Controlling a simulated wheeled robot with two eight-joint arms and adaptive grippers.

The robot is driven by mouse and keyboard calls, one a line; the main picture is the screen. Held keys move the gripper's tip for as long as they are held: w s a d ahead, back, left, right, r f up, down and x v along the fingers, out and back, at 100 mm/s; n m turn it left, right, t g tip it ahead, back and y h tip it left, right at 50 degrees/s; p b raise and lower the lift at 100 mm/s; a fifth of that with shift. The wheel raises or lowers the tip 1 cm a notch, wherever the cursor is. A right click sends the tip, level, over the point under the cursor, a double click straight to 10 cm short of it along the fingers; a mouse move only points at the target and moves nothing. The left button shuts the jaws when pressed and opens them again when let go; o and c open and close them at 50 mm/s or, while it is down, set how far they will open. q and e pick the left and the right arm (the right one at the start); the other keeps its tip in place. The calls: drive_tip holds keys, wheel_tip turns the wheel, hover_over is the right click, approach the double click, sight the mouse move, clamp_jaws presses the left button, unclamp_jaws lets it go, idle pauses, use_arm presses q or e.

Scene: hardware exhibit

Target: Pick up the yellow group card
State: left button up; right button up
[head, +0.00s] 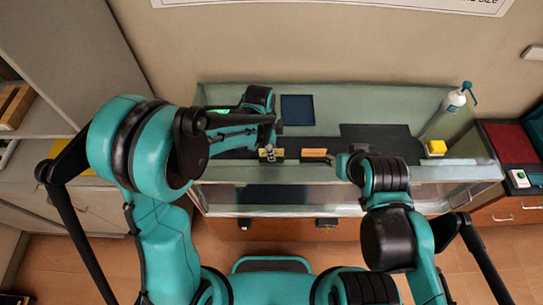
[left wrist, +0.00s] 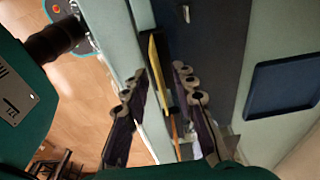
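The yellow card (left wrist: 155,65) shows as a thin upright yellow strip in the left wrist view, seen nearly edge-on. My left gripper (left wrist: 160,74) is open, with one dark finger on each side of the strip and a visible gap to it. In the head view my left gripper (head: 267,150) is over the counter's dark strip, at a small yellowish piece (head: 270,156) that it partly hides. My right gripper (head: 345,162) is at the counter's front, right of an orange block (head: 314,153); its fingers are too small to judge.
The glass-fronted counter (head: 355,97) holds a dark blue tray (head: 297,110), a dark mat (head: 381,140), a yellow block (head: 436,147) and a spray bottle (head: 455,100). A side table with a red panel (head: 512,142) stands at right. Shelving stands at left.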

use_arm(q)
clamp_jaws()
drive_tip(key=shift+r, duration=0.1)
